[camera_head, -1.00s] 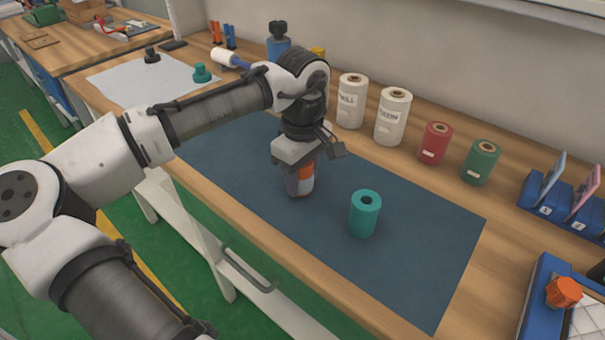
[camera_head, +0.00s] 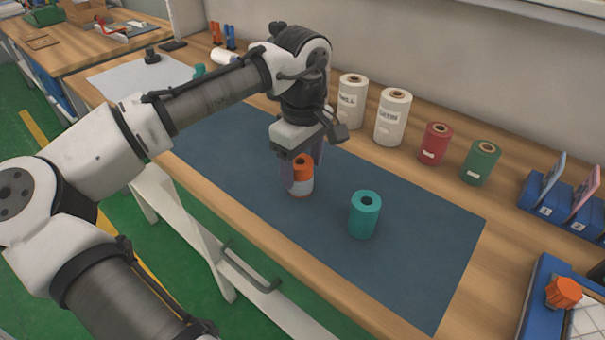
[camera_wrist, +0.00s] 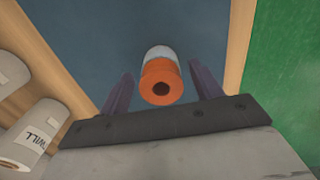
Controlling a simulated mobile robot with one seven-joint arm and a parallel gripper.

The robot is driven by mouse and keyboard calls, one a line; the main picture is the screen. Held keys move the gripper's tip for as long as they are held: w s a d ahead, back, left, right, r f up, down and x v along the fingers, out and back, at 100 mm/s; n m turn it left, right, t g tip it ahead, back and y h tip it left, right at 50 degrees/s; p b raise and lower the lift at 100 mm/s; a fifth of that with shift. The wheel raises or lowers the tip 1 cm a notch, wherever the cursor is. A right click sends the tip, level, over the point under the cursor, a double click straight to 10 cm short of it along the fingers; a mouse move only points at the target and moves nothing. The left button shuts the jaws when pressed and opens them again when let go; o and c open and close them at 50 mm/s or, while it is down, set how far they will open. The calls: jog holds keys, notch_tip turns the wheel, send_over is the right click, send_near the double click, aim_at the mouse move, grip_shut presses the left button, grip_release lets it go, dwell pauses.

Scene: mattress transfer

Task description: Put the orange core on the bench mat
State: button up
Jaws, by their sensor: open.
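The orange core (camera_head: 302,181) stands upright on the blue bench mat (camera_head: 420,240), with a pale band around its lower part. In the wrist view the orange core (camera_wrist: 161,78) shows its open top, between and a little beyond the fingers. My gripper (camera_head: 298,178) is open, pointing down just above the core. In the wrist view its two purple fingers (camera_wrist: 160,88) are apart, with a gap on each side of the core. A teal core (camera_head: 364,214) stands upright on the mat to the right.
White rolls (camera_head: 393,117), a red roll (camera_head: 435,143) and a green roll (camera_head: 479,162) stand behind the mat. Blue card holders (camera_head: 562,207) are at the right. An orange knob (camera_head: 563,293) sits near the right front. The mat's right part is clear.

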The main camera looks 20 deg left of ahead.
notch_tip(320, 180, up, 9)
jog(key=shift+f, duration=0.1)
dwell(0.6)
